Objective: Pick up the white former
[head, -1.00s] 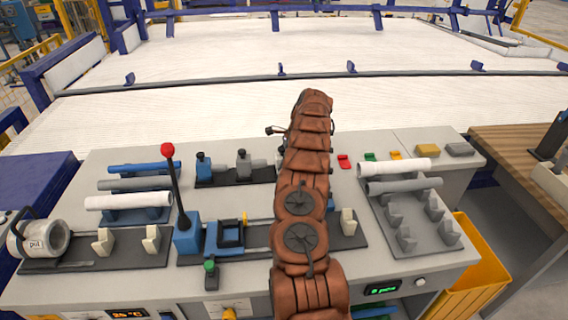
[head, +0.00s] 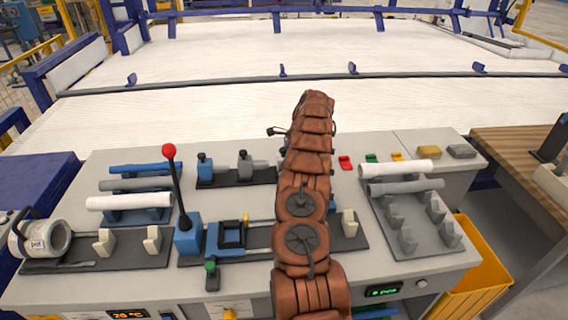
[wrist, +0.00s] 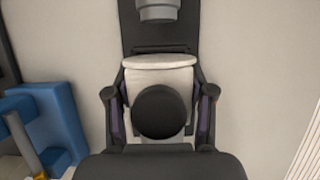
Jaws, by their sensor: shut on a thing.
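The white former (wrist: 160,74) shows in the wrist view as a pale, short body with a wider rim at its far end. It stands over a dark base strip. My gripper (wrist: 159,93) has one finger on each side of the former and is shut on it. A round black part covers the former's near middle, so its lower portion is hidden. In the head view my brown arm hides both the gripper and the former.
A grey cylinder (wrist: 158,10) stands just beyond the former on the dark strip. A blue block (wrist: 50,115) with a yellow handle is to the left. In the head view, a red-knobbed lever (head: 176,190) rises left of my arm, and pipes (head: 405,167) lie to the right.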

